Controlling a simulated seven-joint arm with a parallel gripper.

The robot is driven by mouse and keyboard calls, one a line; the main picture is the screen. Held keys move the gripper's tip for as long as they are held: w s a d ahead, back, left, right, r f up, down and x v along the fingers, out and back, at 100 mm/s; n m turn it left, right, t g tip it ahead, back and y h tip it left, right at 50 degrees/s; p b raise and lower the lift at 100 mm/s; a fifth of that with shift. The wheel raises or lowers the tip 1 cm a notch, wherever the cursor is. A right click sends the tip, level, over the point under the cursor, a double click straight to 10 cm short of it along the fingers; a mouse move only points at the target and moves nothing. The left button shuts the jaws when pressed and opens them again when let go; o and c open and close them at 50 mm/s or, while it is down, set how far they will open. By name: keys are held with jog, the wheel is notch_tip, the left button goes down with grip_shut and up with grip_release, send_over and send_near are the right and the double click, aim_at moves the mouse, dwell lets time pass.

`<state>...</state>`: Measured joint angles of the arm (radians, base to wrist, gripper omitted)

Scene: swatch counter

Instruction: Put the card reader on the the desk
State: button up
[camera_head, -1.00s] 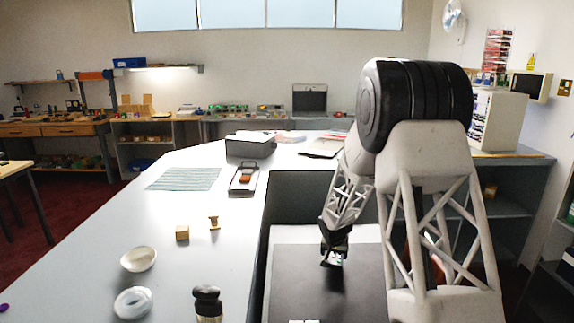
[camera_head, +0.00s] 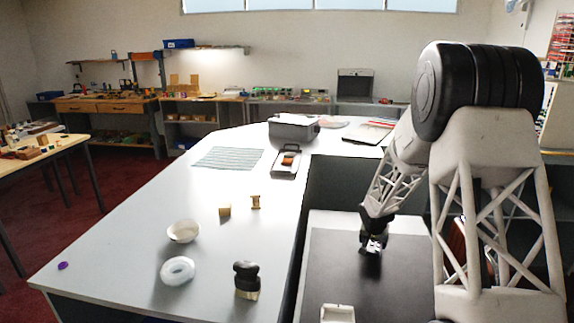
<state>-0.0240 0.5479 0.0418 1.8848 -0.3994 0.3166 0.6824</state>
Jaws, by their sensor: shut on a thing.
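My gripper (camera_head: 372,249) hangs low over a dark flat surface, to the right of the desk. It is shut on a small dark and pale thing, mostly hidden by the fingers. This seems to be the card reader, but it is too small to make out. The desk (camera_head: 130,250) is a long pale grey counter that fills the left and middle of the view. The gripper is apart from the desk, beyond its right edge.
On the desk stand a white bowl (camera_head: 183,231), a white ring (camera_head: 178,271), a black-topped stamp (camera_head: 246,280), a small wooden block (camera_head: 224,210) and a wooden spool (camera_head: 256,202). Farther back are a striped mat (camera_head: 228,158), a black tray (camera_head: 281,171) and a grey box (camera_head: 293,128). The left front is mostly clear.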

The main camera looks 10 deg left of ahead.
jog(key=shift+r, duration=0.2)
notch_tip(320, 180, up, 30)
jog(key=w+a+n, duration=0.1)
jog(key=w+a, duration=0.2)
jog(key=a, duration=1.2)
jog(key=w+a+n, duration=0.1)
jog(key=w+a, duration=0.3)
jog(key=a, duration=1.1)
jog(key=s+a+n+y, duration=0.1)
jog(key=s+a, duration=0.2)
jog(key=a, duration=2.3)
jog(key=shift+s+a+f, duration=0.1)
jog(key=shift+a+f, duration=0.05)
jog(key=shift+f, duration=1.3)
jog(key=shift+a+f, duration=0.1)
jog(key=shift+f, duration=1.35)
jog(key=shift+f, duration=3.15)
